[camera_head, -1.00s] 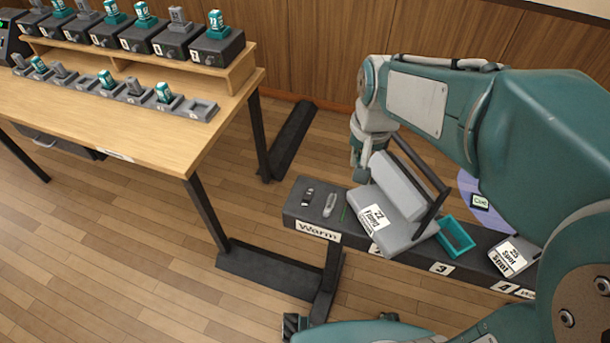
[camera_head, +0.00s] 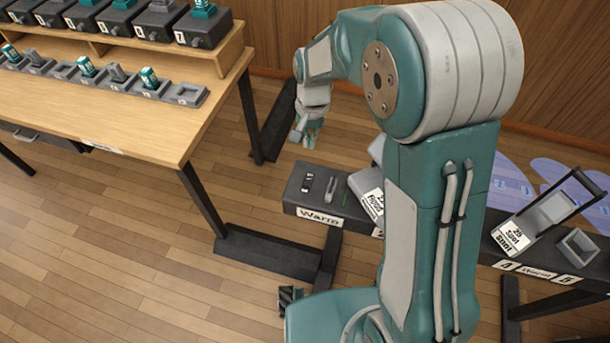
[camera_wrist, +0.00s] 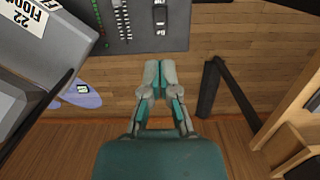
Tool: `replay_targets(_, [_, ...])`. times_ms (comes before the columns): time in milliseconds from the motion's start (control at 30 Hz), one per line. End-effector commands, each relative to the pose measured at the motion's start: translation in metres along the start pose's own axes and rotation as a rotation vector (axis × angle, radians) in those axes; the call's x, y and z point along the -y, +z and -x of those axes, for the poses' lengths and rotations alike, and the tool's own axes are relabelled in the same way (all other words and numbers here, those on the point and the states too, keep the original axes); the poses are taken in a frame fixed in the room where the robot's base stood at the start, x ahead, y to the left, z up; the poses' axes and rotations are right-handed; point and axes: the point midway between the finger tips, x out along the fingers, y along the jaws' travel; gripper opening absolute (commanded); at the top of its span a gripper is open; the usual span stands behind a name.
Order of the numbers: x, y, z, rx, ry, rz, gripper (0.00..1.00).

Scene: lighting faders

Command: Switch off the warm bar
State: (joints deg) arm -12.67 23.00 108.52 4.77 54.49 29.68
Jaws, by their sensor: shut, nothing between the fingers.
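The dark bar labelled Warm (camera_head: 320,217) stands low in the middle of the head view. Its left end carries a small black switch (camera_head: 306,183), a grey slider (camera_head: 329,190) and a thin green strip (camera_head: 347,197). In the wrist view the switch (camera_wrist: 159,18) and slider (camera_wrist: 122,20) lie at the top, beyond my fingertips. My gripper (camera_head: 310,140) is shut and empty, above and behind the bar's left end, apart from it. It also shows in the wrist view (camera_wrist: 160,75). The switch's position is too small to tell.
A grey fixture labelled Flood (camera_head: 371,204) sits on the bar, partly hidden by my arm; it shows at left in the wrist view (camera_wrist: 30,45). A Spot fixture (camera_head: 540,220) stands farther right. A wooden desk (camera_head: 110,120) with dimmer boxes is at left.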

Motion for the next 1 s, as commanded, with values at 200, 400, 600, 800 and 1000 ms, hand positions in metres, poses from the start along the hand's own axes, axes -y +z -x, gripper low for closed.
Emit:
replay_targets(200, [0.001,0.000,-0.001,-0.001,0.001,0.000,0.00])
replay_targets(400, [0.001,0.001,-0.021,0.002,0.004,0.001,0.00])
replay_targets(600, [0.001,0.001,-0.059,0.002,0.004,0.000,0.00])
replay_targets(800, [0.000,0.001,-0.096,0.003,0.003,0.000,0.00])
replay_targets(1000, [0.001,0.001,-0.127,0.001,0.002,0.000,0.00])
